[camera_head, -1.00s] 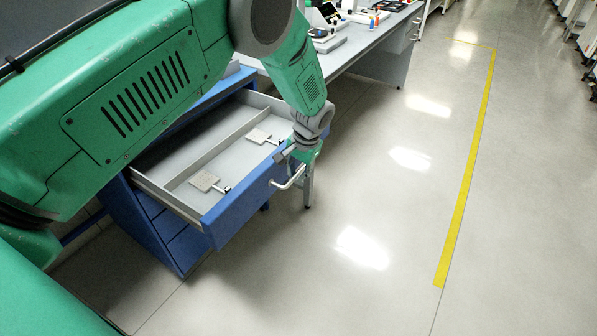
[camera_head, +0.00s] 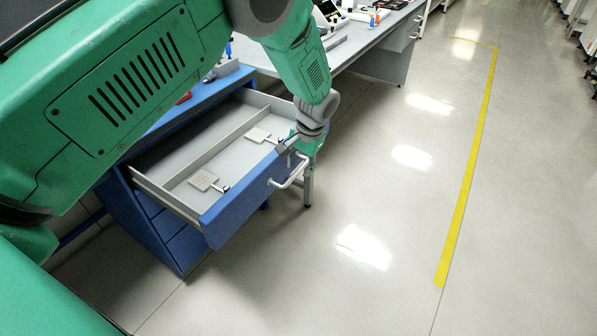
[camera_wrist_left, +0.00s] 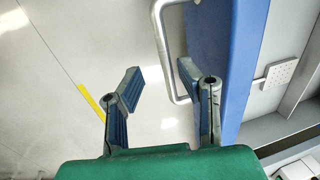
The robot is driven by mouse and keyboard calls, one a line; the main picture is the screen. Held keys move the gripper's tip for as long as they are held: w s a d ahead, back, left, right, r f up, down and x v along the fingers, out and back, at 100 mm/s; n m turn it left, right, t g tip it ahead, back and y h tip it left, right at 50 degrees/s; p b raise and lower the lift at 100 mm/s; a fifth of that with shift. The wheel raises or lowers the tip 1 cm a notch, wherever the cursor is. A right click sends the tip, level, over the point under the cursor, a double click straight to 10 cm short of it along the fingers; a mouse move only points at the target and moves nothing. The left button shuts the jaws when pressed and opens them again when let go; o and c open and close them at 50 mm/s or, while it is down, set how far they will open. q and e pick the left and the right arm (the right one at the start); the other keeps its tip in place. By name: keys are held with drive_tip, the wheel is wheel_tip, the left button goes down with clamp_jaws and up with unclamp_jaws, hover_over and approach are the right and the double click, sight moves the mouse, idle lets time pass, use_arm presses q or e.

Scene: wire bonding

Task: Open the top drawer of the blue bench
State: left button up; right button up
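The blue bench (camera_head: 158,235) stands at the left in the head view, partly hidden by my arm. Its top drawer (camera_head: 232,213) is pulled well out, with its grey inside showing. The drawer's metal handle (camera_head: 291,180) is on the blue front, near the right end. My left gripper (camera_head: 288,148) is at the handle, over the drawer front. In the left wrist view, its two fingers (camera_wrist_left: 160,74) are spread apart. The handle (camera_wrist_left: 171,60) shows in the gap, nearer the right finger; I cannot tell whether they touch. My right gripper is out of view.
A workbench (camera_head: 372,42) with tools stands behind. Open floor (camera_head: 390,220) with a yellow line (camera_head: 467,165) lies right.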

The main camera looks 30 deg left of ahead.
use_arm(q)
wheel_tip(320, 180, up, 9)
drive_tip(key=d, duration=0.2)
drive_tip(key=shift+f, duration=0.1)
drive_tip(key=s+f+h, duration=0.1)
drive_tip(key=s+f, duration=1.5)
drive_tip(key=s+f+h, duration=0.1)
drive_tip(key=s+f, duration=0.1)
drive_tip(key=s, duration=2)
drive_tip(key=shift+a+f, duration=0.35)
drive_tip(key=shift+f, duration=0.05)
drive_tip(key=shift+w, duration=0.1)
